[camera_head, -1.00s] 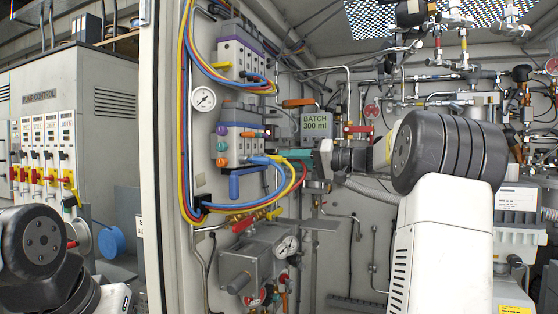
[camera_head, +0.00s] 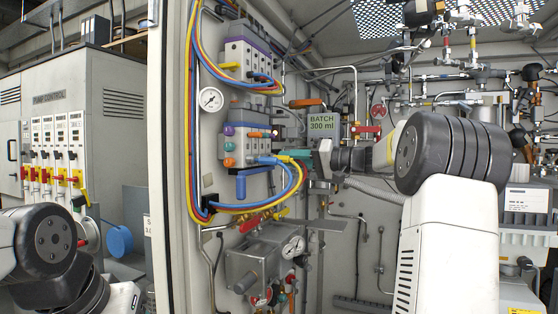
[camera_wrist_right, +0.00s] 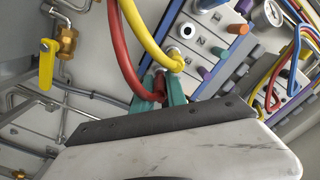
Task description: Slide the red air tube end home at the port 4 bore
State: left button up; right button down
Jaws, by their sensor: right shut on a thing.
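My right gripper (camera_head: 291,154) has green fingers and is at the right side of the lower valve block (camera_head: 243,143). It also shows in the right wrist view (camera_wrist_right: 165,92), shut on the red air tube (camera_wrist_right: 122,55) close to its end. The fingers hide most of that end, so I cannot tell how it sits against a bore. A yellow tube (camera_wrist_right: 160,45) meets the block right beside the fingertips. A dark round opening (camera_wrist_right: 190,51) shows on the block's white face; I cannot read port numbers. My left gripper is out of view.
Blue tubes (camera_head: 285,168) loop below the gripper. An upper valve block (camera_head: 247,58) and a gauge (camera_head: 211,99) are above. A second gauge (camera_head: 293,247) and red-handled valves (camera_head: 250,223) are below.

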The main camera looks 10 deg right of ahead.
jog(key=c, duration=1.3)
grip_release()
jog(key=shift+o, duration=0.2)
jog(key=v, duration=0.7)
jog(key=shift+s+d, duration=0.2)
jog(key=shift+d, duration=0.05)
